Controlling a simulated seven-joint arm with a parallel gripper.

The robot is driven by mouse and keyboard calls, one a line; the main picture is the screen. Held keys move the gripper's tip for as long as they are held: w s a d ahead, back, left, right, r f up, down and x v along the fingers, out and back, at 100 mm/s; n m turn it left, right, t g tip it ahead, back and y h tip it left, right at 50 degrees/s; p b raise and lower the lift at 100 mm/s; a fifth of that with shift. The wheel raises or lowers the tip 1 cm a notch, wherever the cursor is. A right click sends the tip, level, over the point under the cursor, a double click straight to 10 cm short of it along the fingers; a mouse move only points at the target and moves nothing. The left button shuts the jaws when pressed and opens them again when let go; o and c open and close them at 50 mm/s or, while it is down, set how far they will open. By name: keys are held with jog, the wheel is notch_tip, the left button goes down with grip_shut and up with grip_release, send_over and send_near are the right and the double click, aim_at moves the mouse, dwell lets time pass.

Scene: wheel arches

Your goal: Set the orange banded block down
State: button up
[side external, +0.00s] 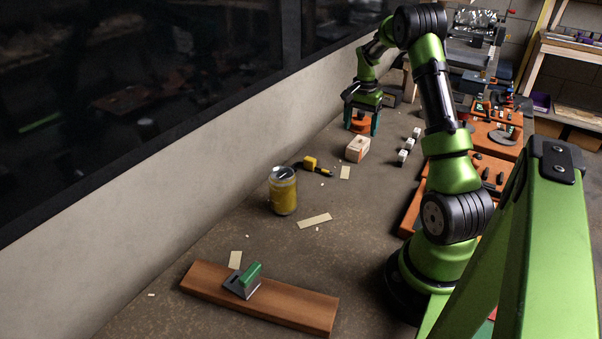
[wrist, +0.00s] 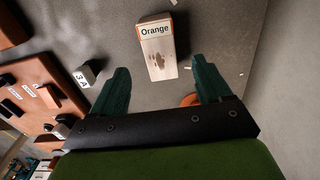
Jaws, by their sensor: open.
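A pale wooden block (wrist: 160,55) with a white band reading "Orange" lies on the bench in the wrist view, just beyond my fingertips. In the side view what looks like the same block (side external: 358,149) rests on the bench, nearer the camera than my gripper (side external: 361,129). My gripper also shows in the wrist view (wrist: 163,72), its two dark green fingers apart and not closed on the block. An orange round object (side external: 360,122) shows between the fingers in the side view. In the wrist view it is mostly hidden (wrist: 188,100) by the right finger and the gripper body.
White labelled cubes (side external: 404,156) stand right of the block, before orange-brown boards (side external: 410,210) with black parts. A brown plank (side external: 300,307) is in front. The wall (side external: 200,155) bounds the left.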

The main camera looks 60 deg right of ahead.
aim_at(358, 143)
notch_tip(358, 143, up, 5)
jog(key=w+a+r+n+t, duration=0.15)
jog(key=a+r+n, duration=0.35)
jog(key=a, duration=0.7)
jog(key=w+a+r+n+t, duration=0.1)
jog(key=a+r+n+t, duration=0.15)
jog(key=a+r, duration=0.7)
jog(key=s+a+f+n+t+y, duration=0.1)
jog(key=s+a+n, duration=0.2)
jog(key=a, duration=0.6)
jog(key=s+a+f+n+t+y, duration=0.1)
jog(key=s+a+f+n+t, duration=0.1)
jog(key=s+a, duration=0.5)
jog(key=a+n, duration=0.1)
jog(key=a, duration=0.2)
jog(key=shift+a+f, duration=0.15)
